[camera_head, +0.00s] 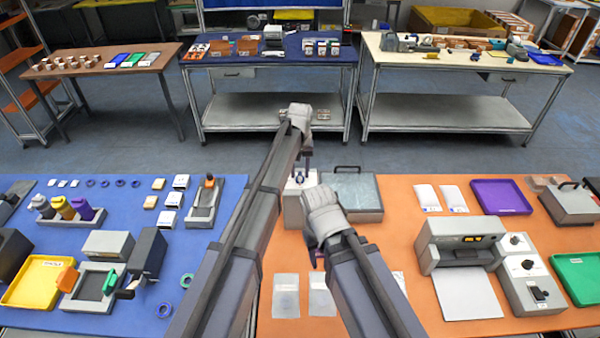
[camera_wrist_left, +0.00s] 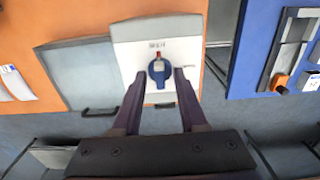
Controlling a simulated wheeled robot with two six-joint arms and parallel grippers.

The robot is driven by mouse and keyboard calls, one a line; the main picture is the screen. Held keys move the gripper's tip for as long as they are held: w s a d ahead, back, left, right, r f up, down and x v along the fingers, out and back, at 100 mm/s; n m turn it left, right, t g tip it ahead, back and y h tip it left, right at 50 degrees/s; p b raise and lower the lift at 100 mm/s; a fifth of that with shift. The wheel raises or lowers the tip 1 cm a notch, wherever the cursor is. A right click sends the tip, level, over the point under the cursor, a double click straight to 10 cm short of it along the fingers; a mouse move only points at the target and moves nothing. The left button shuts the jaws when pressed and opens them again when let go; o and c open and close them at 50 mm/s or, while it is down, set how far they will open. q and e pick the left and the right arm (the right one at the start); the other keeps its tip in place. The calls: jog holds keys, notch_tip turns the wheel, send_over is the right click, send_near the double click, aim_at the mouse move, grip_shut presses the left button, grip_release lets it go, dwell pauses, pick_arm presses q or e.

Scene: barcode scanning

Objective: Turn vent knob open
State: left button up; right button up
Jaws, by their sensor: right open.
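A blue round knob (camera_wrist_left: 159,71) with a red mark on it sits on the white face of a box (camera_wrist_left: 158,30) with small print above the knob. In the head view this white box (camera_head: 293,210) stands at the back of the orange table, and the knob is small and partly covered. My left gripper (camera_wrist_left: 159,80) is open, with one finger on each side of the knob and gaps between fingers and knob. It also shows in the head view (camera_head: 299,168). My right gripper (camera_head: 314,256) is lower, in front of the box, with its fingers mostly hidden by the wrist.
A grey metal box (camera_head: 354,190) with a dark handle stands right beside the white box. Flat clear packets (camera_head: 286,295) lie near the front of the orange table (camera_head: 400,250). A grey machine (camera_head: 458,245) stands to the right. A blue table (camera_head: 125,205) adjoins on the left.

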pick_arm(q)
grip_shut()
jog(key=shift+m, duration=0.3)
dwell(0.3)
jog(key=m, duration=0.3)
jog(key=shift+m, duration=0.3)
jog(key=m, duration=0.4)
jog(key=shift+m, duration=0.3)
jog(key=m, duration=0.4)
jog(key=shift+m, duration=2.5)
